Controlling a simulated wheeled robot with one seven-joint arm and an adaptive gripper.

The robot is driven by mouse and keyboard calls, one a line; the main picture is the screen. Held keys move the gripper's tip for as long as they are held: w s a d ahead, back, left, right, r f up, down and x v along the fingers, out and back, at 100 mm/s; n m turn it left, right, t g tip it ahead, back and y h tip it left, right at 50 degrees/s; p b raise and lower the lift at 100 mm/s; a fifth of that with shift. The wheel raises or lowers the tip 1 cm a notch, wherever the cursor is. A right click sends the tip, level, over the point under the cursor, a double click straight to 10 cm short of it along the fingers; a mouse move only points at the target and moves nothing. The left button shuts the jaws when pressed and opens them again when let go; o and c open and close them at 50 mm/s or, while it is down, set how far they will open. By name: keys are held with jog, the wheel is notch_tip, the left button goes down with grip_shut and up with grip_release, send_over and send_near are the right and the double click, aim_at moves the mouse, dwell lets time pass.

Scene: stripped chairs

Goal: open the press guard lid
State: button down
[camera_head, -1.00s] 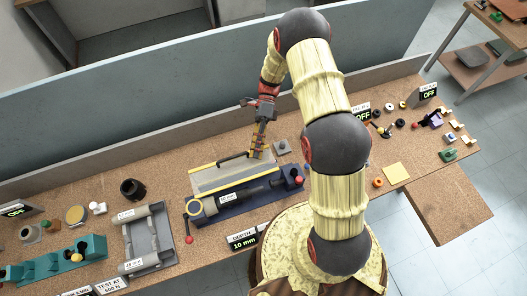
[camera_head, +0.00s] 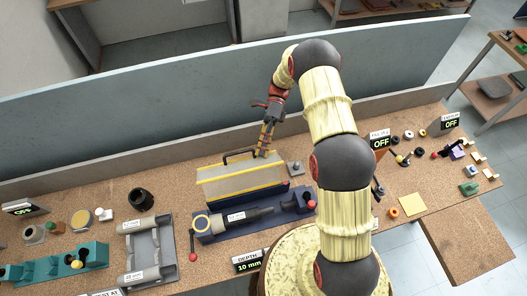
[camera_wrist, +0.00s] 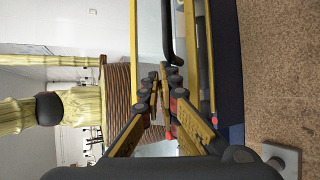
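The press guard lid (camera_head: 240,187) is a panel with yellow edge strips and a black bar handle (camera_head: 240,155). It stands tilted up over the rear of the dark blue press base (camera_head: 285,211), its tan face showing towards the front. My gripper (camera_head: 264,154) is at the right end of the handle, by the lid's upper edge. In the wrist view, the fingers (camera_wrist: 161,82) are drawn together next to the curved end of the handle (camera_wrist: 168,35). I see nothing clearly between the tips; whether they touch the handle or lid is hard to tell.
A red-knobbed lever (camera_head: 193,256) stands at the press's left front. A grey metal block (camera_head: 295,168) is right of the lid. A grey roller fixture (camera_head: 147,250) and black cup (camera_head: 141,199) stand left. A blue-grey partition (camera_head: 150,110) runs behind the bench.

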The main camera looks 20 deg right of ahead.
jog(key=shift+s+f, duration=0.1)
jog(key=shift+f, duration=0.15)
notch_tip(320, 180, up, 10)
jog(key=shift+r, duration=0.2)
dwell(0.5)
